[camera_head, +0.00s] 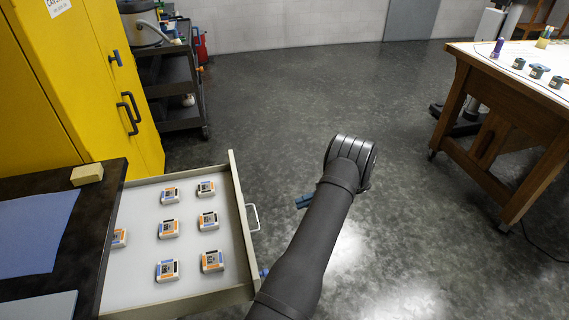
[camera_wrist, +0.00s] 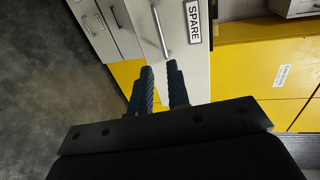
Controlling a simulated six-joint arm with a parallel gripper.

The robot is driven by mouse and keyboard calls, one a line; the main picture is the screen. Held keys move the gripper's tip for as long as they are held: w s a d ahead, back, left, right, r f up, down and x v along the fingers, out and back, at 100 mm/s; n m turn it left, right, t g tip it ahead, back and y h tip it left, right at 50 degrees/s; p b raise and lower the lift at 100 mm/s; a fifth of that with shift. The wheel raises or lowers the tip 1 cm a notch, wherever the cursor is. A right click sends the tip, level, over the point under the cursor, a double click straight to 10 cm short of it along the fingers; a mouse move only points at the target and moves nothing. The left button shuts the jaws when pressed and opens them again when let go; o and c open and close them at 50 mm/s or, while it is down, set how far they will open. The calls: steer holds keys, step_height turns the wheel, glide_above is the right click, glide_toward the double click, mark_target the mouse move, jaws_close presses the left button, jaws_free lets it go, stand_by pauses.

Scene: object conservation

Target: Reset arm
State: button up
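My gripper shows in the wrist view (camera_wrist: 161,88) as two dark blue ribbed fingers with a gap between them and nothing held. In the head view my dark arm reaches over the floor, and a blue part of my gripper (camera_head: 305,201) shows beside it, right of and apart from the drawer's handle (camera_head: 252,218). The drawer (camera_head: 240,195) is pulled out, with several small white boxes with orange and blue labels inside. In the wrist view a pale front labelled SPARE (camera_wrist: 194,22) with a metal handle (camera_wrist: 161,30) lies ahead of the fingers.
A dark counter (camera_head: 100,225) with a blue sheet (camera_head: 38,230) and a tan block (camera_head: 87,174) borders the drawer. A yellow cabinet (camera_head: 75,85) and dark cart (camera_head: 172,90) stand behind. A wooden table (camera_head: 490,95) stands right; the floor between is clear.

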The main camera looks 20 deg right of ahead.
mark_target(257, 218)
steer(key=x, duration=1.7)
steer(key=shift+a, duration=0.15)
steer(key=v, duration=1.7)
steer(key=shift+d, duration=0.25)
steer(key=shift+x, duration=8.9)
